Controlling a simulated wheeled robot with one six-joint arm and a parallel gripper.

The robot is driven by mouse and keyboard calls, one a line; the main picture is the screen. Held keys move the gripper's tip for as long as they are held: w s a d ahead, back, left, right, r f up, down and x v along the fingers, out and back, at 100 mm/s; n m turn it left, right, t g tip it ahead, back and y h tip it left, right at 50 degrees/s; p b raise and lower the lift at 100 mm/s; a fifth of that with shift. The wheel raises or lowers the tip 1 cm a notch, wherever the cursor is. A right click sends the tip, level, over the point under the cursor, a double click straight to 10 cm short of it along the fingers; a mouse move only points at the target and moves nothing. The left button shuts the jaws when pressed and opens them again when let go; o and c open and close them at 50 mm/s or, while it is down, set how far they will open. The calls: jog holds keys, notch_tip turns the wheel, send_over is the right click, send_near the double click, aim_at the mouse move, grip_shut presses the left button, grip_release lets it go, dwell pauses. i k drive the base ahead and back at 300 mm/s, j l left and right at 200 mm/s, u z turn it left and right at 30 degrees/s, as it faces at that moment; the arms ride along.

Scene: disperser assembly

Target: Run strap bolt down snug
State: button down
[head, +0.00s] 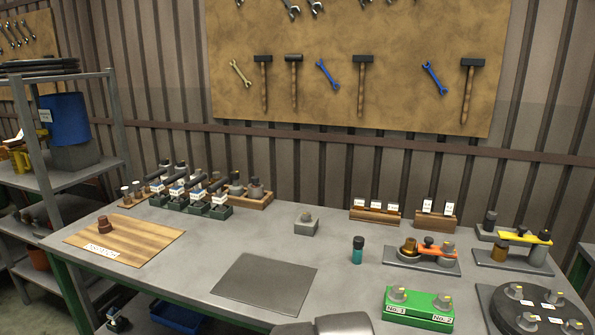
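An orange strap (432,246) lies across the grey-based fixture (420,258) at the right of the bench, beside a brass-coloured round part (408,248) and a grey knob-like part (448,249). A small dark bolt-like head (428,241) shows on the orange strap; how far down it sits is too small to tell. My gripper's fingers are not in view; only a grey part of my arm shows at the bottom edge.
A teal bottle with a dark cap (357,250) stands left of the orange-strap fixture. A green block (417,307) with two grey knobs and a dark round plate (535,310) are in front. A grey mat (264,287) and wooden board (124,238) leave free room.

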aim_at(448, 245)
jog(key=z, duration=1.2)
